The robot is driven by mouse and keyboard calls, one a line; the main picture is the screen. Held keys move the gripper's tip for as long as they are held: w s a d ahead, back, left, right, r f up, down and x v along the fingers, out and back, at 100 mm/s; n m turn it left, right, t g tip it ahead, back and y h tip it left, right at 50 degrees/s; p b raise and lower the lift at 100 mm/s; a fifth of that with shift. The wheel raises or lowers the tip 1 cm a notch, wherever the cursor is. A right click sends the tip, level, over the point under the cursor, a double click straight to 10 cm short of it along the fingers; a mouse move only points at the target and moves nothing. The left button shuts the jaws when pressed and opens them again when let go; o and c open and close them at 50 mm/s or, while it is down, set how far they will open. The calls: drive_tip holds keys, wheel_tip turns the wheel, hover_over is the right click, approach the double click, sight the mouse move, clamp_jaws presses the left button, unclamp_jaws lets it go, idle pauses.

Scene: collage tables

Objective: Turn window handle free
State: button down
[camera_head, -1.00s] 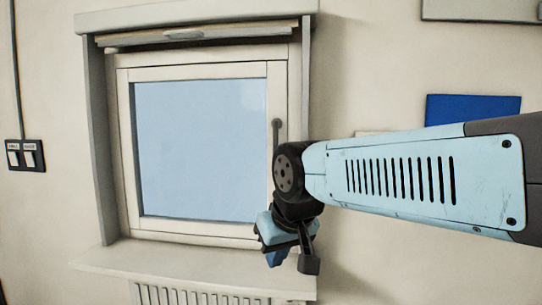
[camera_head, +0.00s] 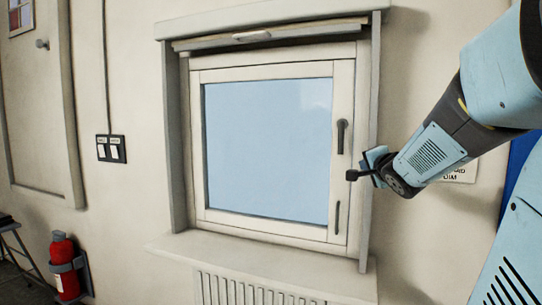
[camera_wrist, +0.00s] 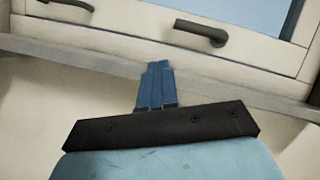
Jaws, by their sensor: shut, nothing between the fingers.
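The window (camera_head: 268,150) is shut in its pale frame. Its dark handle (camera_head: 342,136) is on the right side of the sash and points straight down; it also shows in the wrist view (camera_wrist: 203,33). A thinner dark pull (camera_head: 337,216) sits lower on the same side, also at the top left of the wrist view (camera_wrist: 68,4). My gripper (camera_head: 374,160) is right of the handle, beside the window's right edge, apart from it. In the wrist view its blue fingers (camera_wrist: 156,72) are together and empty, below the handle in the picture.
The window surround (camera_head: 371,110) stands out right of the sash, near my gripper. A sill (camera_head: 260,268) juts out below, with a radiator (camera_head: 250,289) under it. Light switches (camera_head: 111,148) and a fire extinguisher (camera_head: 64,266) are at left. A blue panel (camera_head: 518,165) is at right.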

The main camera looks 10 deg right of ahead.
sight(341, 139)
drive_tip(key=shift+w+d+r+m+t+y, duration=0.15)
drive_tip(key=shift+w+d+m+t+y, duration=0.35)
drive_tip(key=shift+y, duration=0.3)
drive_tip(key=shift+w+d+r+m+t+y, duration=0.1)
drive_tip(key=shift+w+d+m+t+y, duration=0.35)
drive_tip(key=shift+y, duration=0.35)
drive_tip(key=shift+s, duration=0.1)
drive_tip(key=w, duration=1)
drive_tip(key=shift+a, duration=0.15)
